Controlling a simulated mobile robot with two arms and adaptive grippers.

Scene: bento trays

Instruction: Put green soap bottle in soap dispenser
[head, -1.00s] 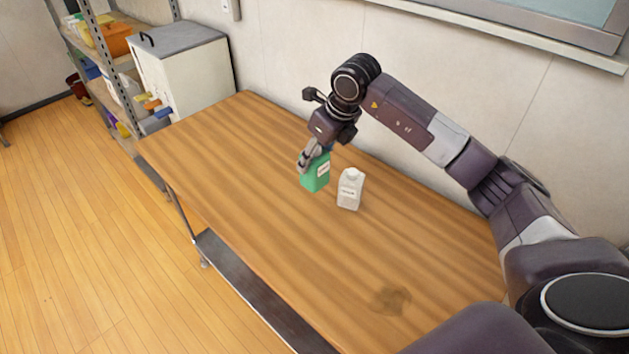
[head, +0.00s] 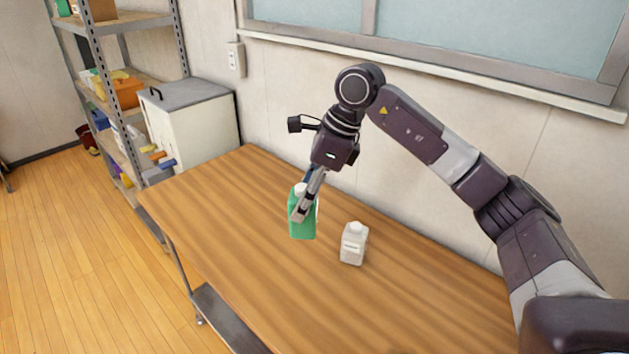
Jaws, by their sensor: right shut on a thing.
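A green soap bottle (head: 302,228) with a white cap is upright over the middle of the wooden table. My right gripper (head: 303,205) is shut on its upper part. The bottle appears lifted, though its height above the table is hard to judge. A white bottle with a label (head: 354,245) stands upright on the table, just right of the green bottle and apart from it. A white cabinet with a grey lid and black handle (head: 195,128) stands beyond the table's far end, with yellow and blue spouts on its side. My left gripper is not in view.
The wooden table (head: 220,205) is otherwise clear around the bottles. A metal shelf (head: 125,95) with boxes and bottles stands left of the cabinet. The wall and window (head: 480,45) run along the table's back side. Open floor (head: 70,250) lies at left.

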